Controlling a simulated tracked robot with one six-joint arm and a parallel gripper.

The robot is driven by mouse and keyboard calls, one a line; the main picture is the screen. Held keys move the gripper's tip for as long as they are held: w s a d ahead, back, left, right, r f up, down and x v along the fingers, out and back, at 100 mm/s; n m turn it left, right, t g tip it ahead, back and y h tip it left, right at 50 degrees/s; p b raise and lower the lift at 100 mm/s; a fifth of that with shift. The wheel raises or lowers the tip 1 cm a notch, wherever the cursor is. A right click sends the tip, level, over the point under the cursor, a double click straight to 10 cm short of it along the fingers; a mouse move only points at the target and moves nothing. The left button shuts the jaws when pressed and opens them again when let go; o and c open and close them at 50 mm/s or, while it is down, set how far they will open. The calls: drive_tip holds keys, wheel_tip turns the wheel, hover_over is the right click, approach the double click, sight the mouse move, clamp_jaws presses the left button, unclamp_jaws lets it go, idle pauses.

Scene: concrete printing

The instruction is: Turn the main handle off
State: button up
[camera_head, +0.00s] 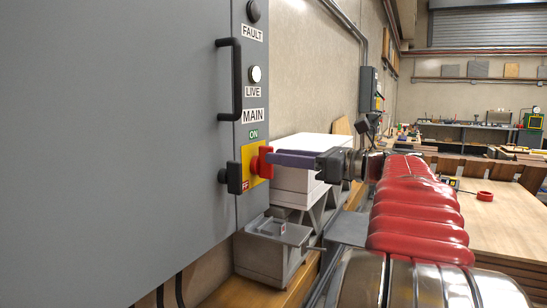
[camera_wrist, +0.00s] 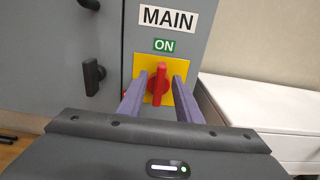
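The main handle (camera_wrist: 158,84) is a red rotary knob on a yellow plate (camera_wrist: 143,64). It stands upright, under a green ON label (camera_wrist: 164,45) and a MAIN label (camera_wrist: 168,18). In the head view the red handle (camera_head: 263,162) sticks out from the yellow plate on the grey cabinet's edge. My gripper (camera_wrist: 157,84) is open, with one purple finger on each side of the handle. In the head view my gripper (camera_head: 275,158) reaches the handle from the right. I cannot tell whether the fingers touch it.
The grey cabinet (camera_head: 120,130) carries a black door handle (camera_head: 235,80), a black latch (camera_head: 232,177) and a lit LIVE lamp (camera_head: 255,74). A white box (camera_head: 305,185) stands just right of the cabinet, below my gripper. A wooden table (camera_head: 510,225) is at the right.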

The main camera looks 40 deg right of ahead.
drive_tip(key=shift+x, duration=1.15)
drive_tip(key=shift+c, duration=0.2)
